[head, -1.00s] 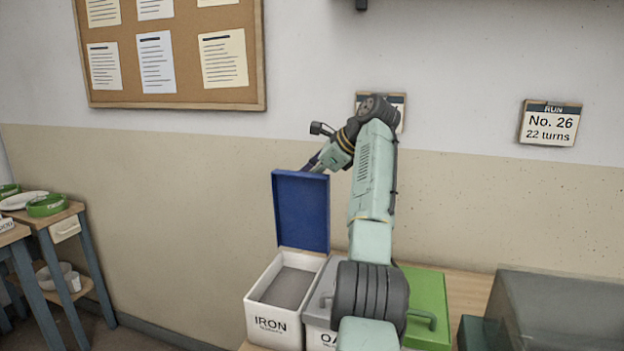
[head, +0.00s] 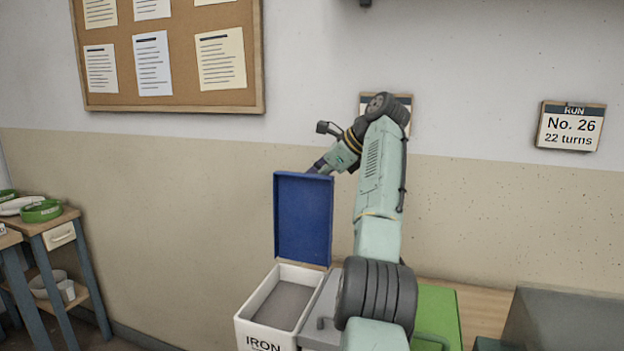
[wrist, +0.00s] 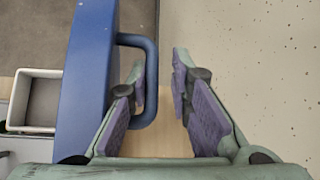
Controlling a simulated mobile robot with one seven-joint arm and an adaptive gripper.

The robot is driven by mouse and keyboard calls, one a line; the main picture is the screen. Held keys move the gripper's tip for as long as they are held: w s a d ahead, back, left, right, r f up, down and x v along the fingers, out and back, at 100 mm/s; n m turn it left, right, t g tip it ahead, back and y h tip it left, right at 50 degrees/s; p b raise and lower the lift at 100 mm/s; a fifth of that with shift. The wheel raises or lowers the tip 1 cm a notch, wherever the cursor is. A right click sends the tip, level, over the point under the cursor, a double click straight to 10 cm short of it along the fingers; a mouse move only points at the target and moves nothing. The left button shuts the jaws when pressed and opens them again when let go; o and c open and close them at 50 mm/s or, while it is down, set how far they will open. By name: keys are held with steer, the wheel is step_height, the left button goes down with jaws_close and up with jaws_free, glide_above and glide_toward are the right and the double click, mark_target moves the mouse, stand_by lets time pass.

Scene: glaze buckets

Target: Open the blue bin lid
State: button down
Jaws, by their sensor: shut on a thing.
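The blue lid (head: 303,218) stands upright at the back edge of the white IRON bin (head: 262,318). The bin is open and its grey inside shows. In the wrist view the lid (wrist: 86,85) is seen nearly edge-on, with its blue loop handle (wrist: 151,75) on the right. In the head view my gripper is mostly hidden behind the lid's top edge.
A grey lid (head: 322,318) and a green lid (head: 438,308) are to the right of the IRON bin. A large grey box (head: 565,318) stands farther right. A side table with green dishes (head: 42,211) is at left. The wall is close behind the lid.

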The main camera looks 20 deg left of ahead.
steer(key=shift+w+d+f, duration=0.25)
steer(key=shift+w+f, duration=0.15)
steer(key=shift+f, duration=0.1)
steer(key=c, duration=2)
jaws_free()
steer(key=shift+w+f, duration=0.1)
steer(key=shift+f, duration=0.05)
steer(key=shift+o, duration=0.2)
steer(key=v, duration=0.8)
steer(key=shift+s+a+r, duration=0.25)
steer(key=shift+r, duration=0.3)
